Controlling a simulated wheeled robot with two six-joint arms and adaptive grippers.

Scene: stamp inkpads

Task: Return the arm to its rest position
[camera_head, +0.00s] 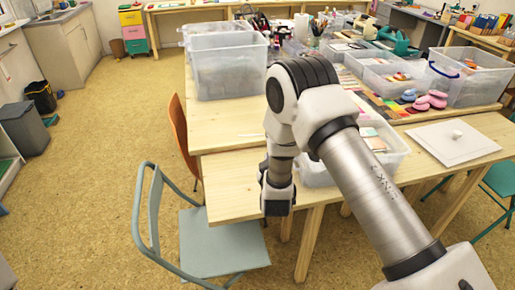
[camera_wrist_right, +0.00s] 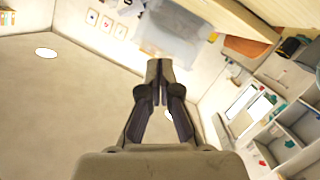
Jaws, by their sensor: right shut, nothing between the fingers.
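My right arm comes in from the lower right of the head view and bends down at a rounded joint over the table. The end of this arm, with my right gripper (camera_head: 277,203), hangs by the front edge of the wooden table (camera_head: 228,180). Its fingers cannot be made out there. In the right wrist view the gripper (camera_wrist_right: 159,72) is shut and empty, its two dark fingers together, with ceiling, walls and shelves behind. My left gripper is in neither view.
A grey-green chair (camera_head: 222,243) and an orange chair (camera_head: 181,135) stand left of the arm. Clear bins (camera_head: 231,72) are on the table behind it. A low clear bin (camera_head: 395,150) is partly hidden by the arm. A white board (camera_head: 453,143) lies at right. Floor at left is open.

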